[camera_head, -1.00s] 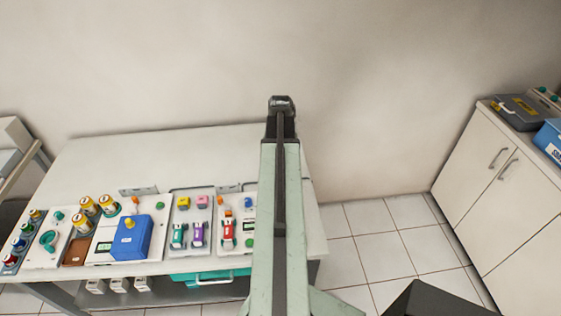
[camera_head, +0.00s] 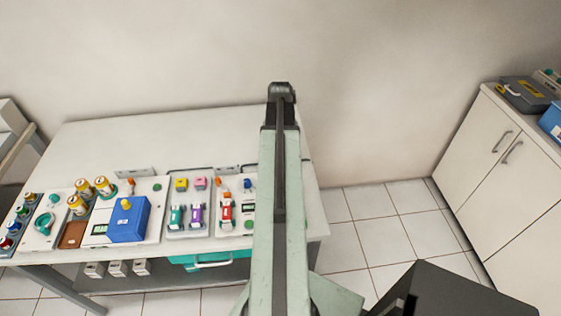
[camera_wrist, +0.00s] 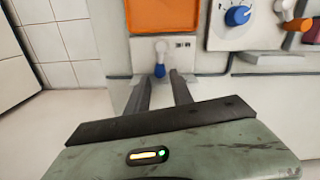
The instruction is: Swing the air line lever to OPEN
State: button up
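In the wrist view a small white lever with a blue tip (camera_wrist: 160,64) stands on a pale plate with small dark markings, just below an orange panel. It looks like the air line lever, but the markings are too small to read. My gripper (camera_wrist: 164,77) is open, its two dark fingers apart, with the blue tip at the gap between their ends. I cannot tell whether either finger touches it. In the head view my arm reaches away over the table's right part, and its fingers are hidden.
The orange panel (camera_wrist: 163,15) is close above the lever. To its right are a blue knob (camera_wrist: 238,15) and an orange-handled part (camera_wrist: 298,25). The white table (camera_head: 190,130) holds several devices, including a blue box (camera_head: 130,222). A cabinet (camera_head: 490,150) stands at right.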

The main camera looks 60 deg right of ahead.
notch_tip(320, 180, down, 5)
jog(key=b, duration=0.3)
jog(key=shift+r, duration=0.25)
grip_shut()
jog(key=shift+s+m, duration=0.1)
jog(key=shift+m, duration=0.2)
jog(key=m, duration=0.1)
jog(key=s+m, duration=0.1)
jog(key=m, duration=0.2)
jog(key=shift+s+d, duration=0.15)
jog(key=shift+d, duration=0.1)
jog(key=shift+s+m, duration=0.3)
jog(key=shift+m, duration=0.6)
jog(key=shift+s+m, duration=0.3)
jog(key=shift+m, duration=0.6)
